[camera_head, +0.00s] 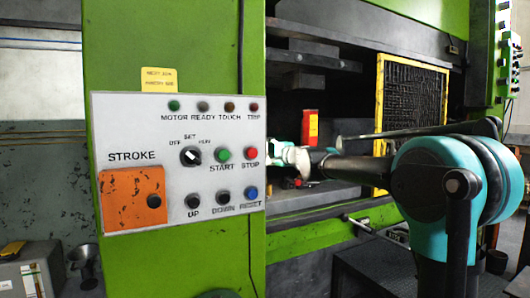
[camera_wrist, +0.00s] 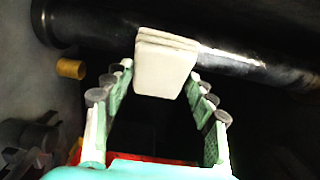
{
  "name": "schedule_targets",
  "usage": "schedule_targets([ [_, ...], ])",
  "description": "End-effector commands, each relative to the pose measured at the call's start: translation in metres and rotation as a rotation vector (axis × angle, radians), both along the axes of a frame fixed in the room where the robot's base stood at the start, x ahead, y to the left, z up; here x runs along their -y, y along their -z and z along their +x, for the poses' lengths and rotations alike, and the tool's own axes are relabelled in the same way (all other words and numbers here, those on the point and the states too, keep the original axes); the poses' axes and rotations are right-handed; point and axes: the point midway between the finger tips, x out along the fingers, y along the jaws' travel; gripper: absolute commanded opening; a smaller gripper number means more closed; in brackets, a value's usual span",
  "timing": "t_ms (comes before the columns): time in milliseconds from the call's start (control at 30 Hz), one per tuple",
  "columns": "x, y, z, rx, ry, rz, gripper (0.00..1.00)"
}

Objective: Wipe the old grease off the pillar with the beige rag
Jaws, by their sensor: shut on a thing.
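The dark, glossy pillar (camera_wrist: 235,62) runs across the top of the wrist view, with pale shiny streaks to the right of the rag. I cannot tell grease from reflected light there. The beige rag (camera_wrist: 165,68), a folded pad, is held between the fingertips of my gripper (camera_wrist: 161,82). Its far edge overlaps the pillar in the picture and seems to be against it, though contact is not certain. My gripper (camera_head: 284,153) reaches into the press opening in the head view. The rag and pillar are not clearly visible there.
The control panel (camera_head: 178,160) on the green press frame stands left of my gripper. A red box (camera_head: 310,128) is just behind my gripper, and a yellow-framed mesh guard (camera_head: 412,100) is to the right. A tan ring-shaped part (camera_wrist: 71,68) lies left of my fingers.

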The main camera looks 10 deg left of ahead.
Motion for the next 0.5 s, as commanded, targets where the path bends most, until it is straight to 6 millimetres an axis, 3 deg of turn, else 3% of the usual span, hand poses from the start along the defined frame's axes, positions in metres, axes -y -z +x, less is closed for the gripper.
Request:
schedule_targets([
  [500, -0.0058, -0.0001, 0.0028, 0.000, -0.001, 0.000, 0.33],
])
